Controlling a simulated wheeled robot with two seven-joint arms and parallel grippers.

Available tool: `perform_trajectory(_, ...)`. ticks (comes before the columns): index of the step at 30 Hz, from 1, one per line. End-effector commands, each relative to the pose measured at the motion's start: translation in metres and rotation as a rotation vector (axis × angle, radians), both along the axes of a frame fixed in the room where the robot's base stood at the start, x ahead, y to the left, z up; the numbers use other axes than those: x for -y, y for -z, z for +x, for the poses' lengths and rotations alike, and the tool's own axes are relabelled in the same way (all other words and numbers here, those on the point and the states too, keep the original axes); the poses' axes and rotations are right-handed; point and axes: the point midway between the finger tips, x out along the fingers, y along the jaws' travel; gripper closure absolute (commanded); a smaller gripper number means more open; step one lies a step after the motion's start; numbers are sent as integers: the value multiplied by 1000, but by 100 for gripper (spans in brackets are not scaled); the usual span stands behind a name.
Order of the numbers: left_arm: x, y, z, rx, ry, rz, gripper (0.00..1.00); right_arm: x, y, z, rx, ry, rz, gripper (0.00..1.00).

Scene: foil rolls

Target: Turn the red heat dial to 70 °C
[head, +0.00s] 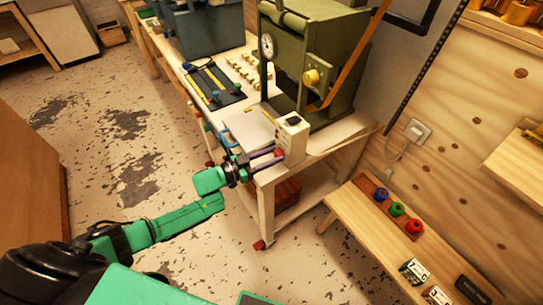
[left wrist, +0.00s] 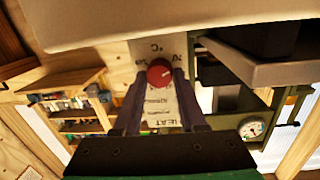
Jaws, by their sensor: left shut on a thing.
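The red heat dial (head: 279,153) is on the front of a small white control box (head: 293,136) at the corner of the white workbench. My left gripper (head: 270,158) reaches it from the left and is shut on it. In the left wrist view the round red dial (left wrist: 160,73) sits between my two dark fingertips, and a short pale mark shows on its face. The box's printed face (left wrist: 160,108) shows "HEAT", "°C" and a "70", partly hidden by the dial and fingers. I cannot read the exact setting. My right gripper is not in view.
A green press (head: 325,60) with a gauge and yellow knob stands behind the box. A tool mat (head: 213,84) lies farther back on the bench. A low wooden bench (head: 400,240) at right carries coloured rolls. The floor at left is open.

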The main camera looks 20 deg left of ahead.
Motion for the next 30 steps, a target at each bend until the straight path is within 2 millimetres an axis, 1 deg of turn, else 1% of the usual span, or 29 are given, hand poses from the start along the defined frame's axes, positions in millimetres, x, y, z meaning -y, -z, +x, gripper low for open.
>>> perform_trajectory(9, 0, 1, 0, -70, 0, -81, 100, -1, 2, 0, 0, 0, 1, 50)
perform_trajectory(23, 0, 1, 0, -80, 1, -93, 100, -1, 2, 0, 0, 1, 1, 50)
perform_trajectory(24, 0, 1, 0, -80, 1, -93, 52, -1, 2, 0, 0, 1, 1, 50)
perform_trajectory(26, 0, 1, 0, -79, 1, -92, 29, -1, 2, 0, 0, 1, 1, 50)
perform_trajectory(30, 0, 1, 0, -78, 0, -93, 29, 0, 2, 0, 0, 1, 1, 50)
